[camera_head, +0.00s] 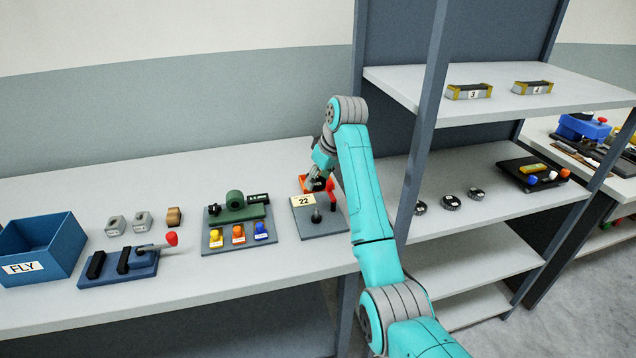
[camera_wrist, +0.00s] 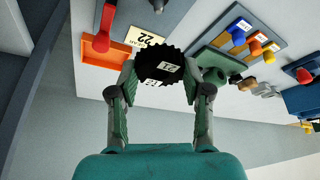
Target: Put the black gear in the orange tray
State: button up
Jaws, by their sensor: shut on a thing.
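My gripper (camera_wrist: 160,75) is shut on the black gear (camera_wrist: 158,62), a toothed disc with small white number labels. In the wrist view the gear sits between the two fingertips. The orange tray (camera_wrist: 97,50) shows just left of the gear in that view, with a white "22" card (camera_wrist: 143,37) near its edge. In the head view my gripper (camera_head: 320,174) is at the back of the bench, over or beside the orange tray (camera_head: 303,184), which is partly hidden by the card and gripper. The gear's height above the bench is hard to tell.
Left are a green fixture with coloured buttons (camera_head: 236,207), a blue switch panel (camera_head: 118,267) and a blue FLY bin (camera_head: 42,248). A shelf post rises right of my arm.

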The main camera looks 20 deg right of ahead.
jog(key=shift+r, duration=1.2)
